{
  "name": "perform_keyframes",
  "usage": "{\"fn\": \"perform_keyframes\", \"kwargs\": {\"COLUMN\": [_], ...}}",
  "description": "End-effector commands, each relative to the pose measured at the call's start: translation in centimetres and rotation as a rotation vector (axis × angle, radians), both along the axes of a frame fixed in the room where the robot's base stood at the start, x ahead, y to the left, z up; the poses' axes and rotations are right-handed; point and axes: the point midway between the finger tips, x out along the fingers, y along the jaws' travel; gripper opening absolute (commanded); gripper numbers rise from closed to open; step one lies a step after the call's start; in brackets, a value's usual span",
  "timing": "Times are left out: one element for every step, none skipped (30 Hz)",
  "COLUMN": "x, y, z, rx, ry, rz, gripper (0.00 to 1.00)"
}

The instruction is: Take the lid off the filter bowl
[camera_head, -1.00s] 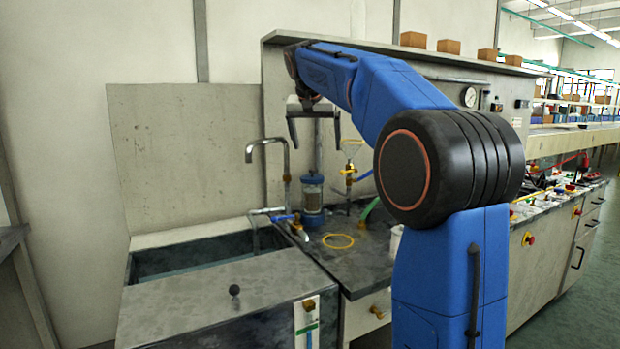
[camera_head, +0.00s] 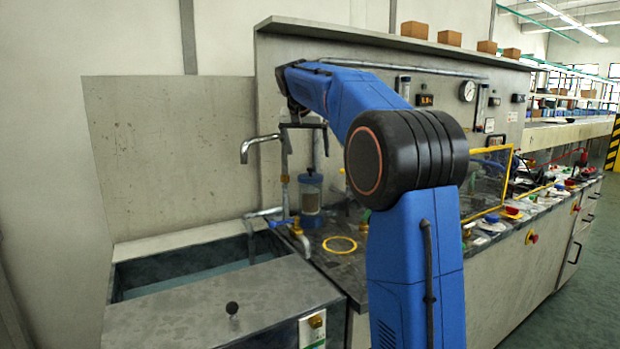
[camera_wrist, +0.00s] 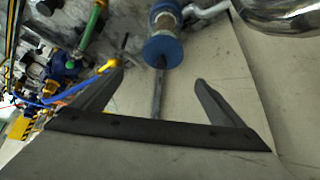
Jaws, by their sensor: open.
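The filter bowl (camera_head: 311,198) is a clear cylinder with a brownish filling, standing on the dark worktop right of the sink. Its blue lid (camera_head: 310,178) is on top of it. In the wrist view the lid (camera_wrist: 162,50) lies just beyond my fingertips, with the bowl (camera_wrist: 166,18) behind it. My gripper (camera_head: 305,150) is above the lid, fingers apart and pointing down. In the wrist view my gripper (camera_wrist: 159,77) is open and empty, and no finger appears to touch the lid.
A tall metal tap (camera_head: 265,140) stands close left of the bowl, above the sink (camera_head: 190,265). A low tap with a blue handle (camera_head: 280,221) is beside the bowl. A yellow ring (camera_head: 340,245) marks clear worktop in front. A yellow-framed clear panel (camera_head: 487,182) stands to the right.

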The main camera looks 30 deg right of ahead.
Motion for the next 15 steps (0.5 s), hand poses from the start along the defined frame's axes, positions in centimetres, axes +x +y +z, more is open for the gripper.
{"fn": "perform_keyframes", "kwargs": {"x": [0.4,0.6,0.8,1.0,1.2,1.4,1.5,1.6,1.8,1.8,1.9,1.9,1.9,2.0,2.1], "y": [-0.4,-0.6,-0.8,-0.9,-1.1,-1.3,-1.4,-1.5,-1.6,-1.6,-1.7,-1.7,-1.7,-1.8,-1.8], "z": [-0.9,-1.3,-1.9,-2.3,-2.6,-3.0,-3.3,-3.5,-3.7,-3.8,-3.9,-4.0,-4.1,-4.2,-4.3], "rx": [0.0,0.001,0.001,0.001,0.0,0.0,0.0,0.0,0.001,0.0,0.0,0.0,0.0,0.001,0.001], "ry": [0.003,0.003,0.002,0.002,0.002,0.002,0.002,0.002,0.001,0.0,0.0,0.0,0.0,0.001,0.001], "rz": [-0.001,-0.001,-0.001,-0.001,0.0,0.0,0.0,0.0,0.0,0.0,0.0,0.0,0.0,0.0,0.0], "gripper": [0.93,0.93,0.93,0.93,0.93,0.93,0.93,0.93,0.93,0.93,0.93,0.93,0.93,0.93,0.93]}}
